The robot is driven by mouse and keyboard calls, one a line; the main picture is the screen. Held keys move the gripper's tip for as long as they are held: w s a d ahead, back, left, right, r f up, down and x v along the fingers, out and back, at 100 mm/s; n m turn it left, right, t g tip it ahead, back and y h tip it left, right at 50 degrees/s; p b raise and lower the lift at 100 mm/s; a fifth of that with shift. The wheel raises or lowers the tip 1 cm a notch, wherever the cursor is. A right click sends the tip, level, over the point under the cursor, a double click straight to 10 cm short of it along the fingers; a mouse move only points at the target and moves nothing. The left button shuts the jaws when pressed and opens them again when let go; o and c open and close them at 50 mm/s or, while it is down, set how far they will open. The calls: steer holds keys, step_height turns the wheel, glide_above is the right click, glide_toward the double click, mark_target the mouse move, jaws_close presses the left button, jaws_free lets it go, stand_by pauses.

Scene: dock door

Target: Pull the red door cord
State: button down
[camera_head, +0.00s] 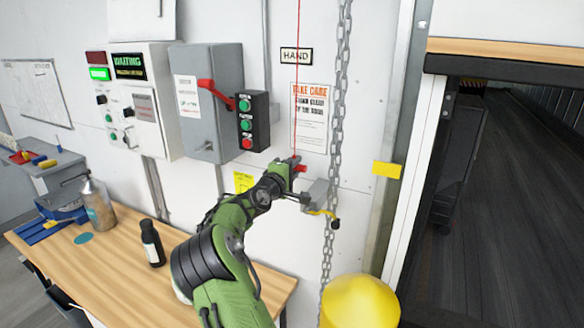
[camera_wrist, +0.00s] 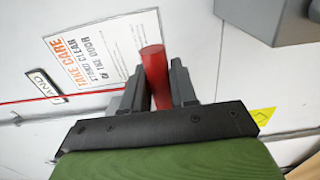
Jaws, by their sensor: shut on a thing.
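The red door cord (camera_head: 297,90) hangs down the wall from the top of the head view, in front of the notices. Its red handle (camera_head: 300,168) is at my gripper (camera_head: 293,163). In the wrist view the red handle (camera_wrist: 156,75) stands between the two dark fingers of my gripper (camera_wrist: 158,88), which is shut on it. The handle's far end sticks out past the fingertips. The thin red cord (camera_wrist: 60,97) runs off to the left there. The part of the handle deep between the fingers is hidden.
A metal chain (camera_head: 339,90) hangs just right of the cord. A grey box (camera_head: 316,193) is close to my gripper. A push-button box (camera_head: 251,122) is on the left. A wooden bench (camera_head: 125,270) and a yellow post (camera_head: 360,303) stand below. The door opening (camera_head: 500,200) is at right.

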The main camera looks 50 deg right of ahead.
steer(key=shift+f+b, duration=0.8)
steer(key=shift+f, duration=0.45)
jaws_free()
steer(key=shift+a, duration=0.1)
steer(key=b+v, duration=0.4)
steer(key=v, duration=0.6)
steer(key=shift+r, duration=0.15)
